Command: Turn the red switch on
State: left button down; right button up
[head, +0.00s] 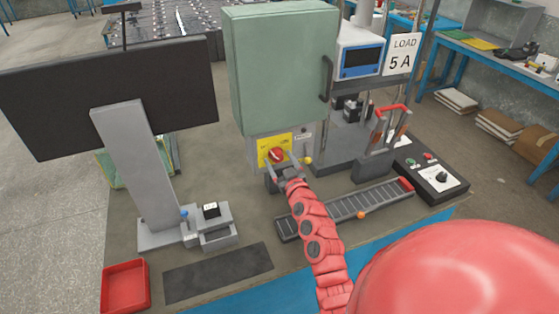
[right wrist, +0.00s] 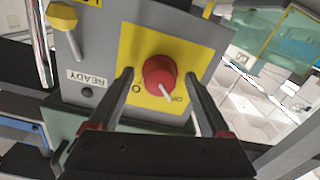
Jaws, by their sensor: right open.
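The red switch (head: 277,154) is a round red knob on a yellow plate (head: 266,145), low on the front of the green cabinet. In the right wrist view the knob (right wrist: 159,73) shows whole, with a white pointer slanting to the lower right. An O mark is left of the pointer; a small mark by its tip is hard to read. My right gripper (right wrist: 161,77) is open, its two fingers on either side of the knob, with visible gaps. In the head view my right gripper (head: 284,167) is just in front of the switch. My left gripper is out of view.
A yellow-tipped lever (head: 307,160) sticks out right of the switch. The green cabinet (head: 280,70) overhangs above. A grey roller track (head: 345,208) lies to the right, with a control box (head: 430,178) beyond. A monitor (head: 110,95) and red tray (head: 125,287) are left.

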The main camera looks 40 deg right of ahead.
grip_shut()
dwell(0.5)
jog(key=shift+m, duration=0.3)
jog(key=m+b, duration=0.1)
jog(key=m, duration=0.2)
jog(key=shift+m+b, duration=0.3)
jog(key=m, duration=0.4)
jog(key=shift+a+m+b, duration=0.1)
jog(key=shift+m+b, duration=0.2)
jog(key=shift+b, duration=0.1)
jog(key=m, duration=0.9)
jog(key=shift+a, duration=0.1)
jog(key=shift+w, duration=0.1)
